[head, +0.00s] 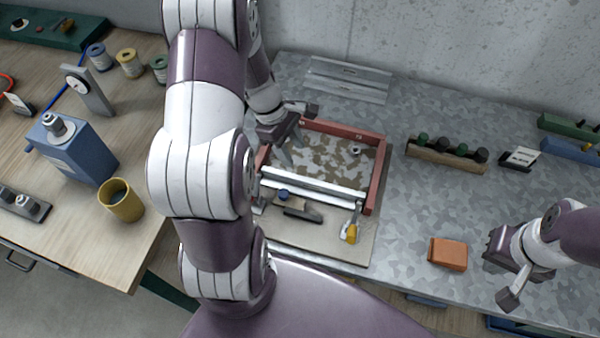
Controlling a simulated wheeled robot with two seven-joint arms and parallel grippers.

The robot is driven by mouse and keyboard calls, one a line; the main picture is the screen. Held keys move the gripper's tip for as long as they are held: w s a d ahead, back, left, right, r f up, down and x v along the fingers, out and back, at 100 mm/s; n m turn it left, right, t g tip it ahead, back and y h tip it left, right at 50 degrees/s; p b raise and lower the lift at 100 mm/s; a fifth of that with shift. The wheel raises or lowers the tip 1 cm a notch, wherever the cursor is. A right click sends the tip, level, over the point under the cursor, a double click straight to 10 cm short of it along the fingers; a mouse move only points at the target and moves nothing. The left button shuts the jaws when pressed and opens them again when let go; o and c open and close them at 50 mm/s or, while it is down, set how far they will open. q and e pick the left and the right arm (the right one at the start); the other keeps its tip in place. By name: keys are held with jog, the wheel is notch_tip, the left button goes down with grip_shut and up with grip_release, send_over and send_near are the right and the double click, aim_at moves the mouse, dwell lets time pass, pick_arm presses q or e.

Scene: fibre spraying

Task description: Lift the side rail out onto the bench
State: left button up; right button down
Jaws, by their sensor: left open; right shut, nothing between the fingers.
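A shallow red-railed frame (340,130) lies on a pale board (365,255) on the metal bench, around a mottled brown and grey surface. Its right side rail (376,178) is in full view; its left side rail (263,160) is partly hidden by my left arm and gripper. Two pale bars (315,185) cross the front of the frame. My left gripper (289,152) is open, over the frame's back left corner; I cannot tell whether it touches a rail. My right gripper (497,272) is shut and empty, well right of the frame.
An orange block (447,254) lies beside my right gripper. A wooden rack (446,155) with dark knobs stands right of the frame. Flat metal strips (347,80) lie at the back. A yellow-handled tool (351,230) lies in front of the frame. Bare bench shows between the frame and rack.

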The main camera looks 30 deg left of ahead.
aim_at(311, 180)
pick_arm(q)
jog(key=d+f, duration=0.1)
jog(key=d+f+n, duration=0.1)
jog(key=f, duration=0.1)
jog(key=d+f+n, duration=0.1)
jog(key=shift+w+f, duration=0.25)
jog(key=shift+w, duration=0.1)
notch_tip(311, 180, down, 4)
jog(key=shift+w+r+p, duration=0.15)
jog(key=shift+r+p, duration=0.1)
jog(key=shift+p, duration=0.25)
jog(key=x, duration=0.4)
jog(key=shift+w+d+p, duration=0.15)
jog(key=shift+d+p, duration=0.25)
jog(key=shift+a+f, duration=0.1)
jog(key=shift+a, duration=0.05)
jog(key=shift+c, duration=0.6)
jog(key=shift+a, duration=0.1)
jog(key=c, duration=0.5)
grip_shut()
pick_arm(e)
jog(key=shift+s+d+r, duration=0.2)
jog(key=shift+d+r, duration=0.7)
jog(key=shift+r, duration=0.15)
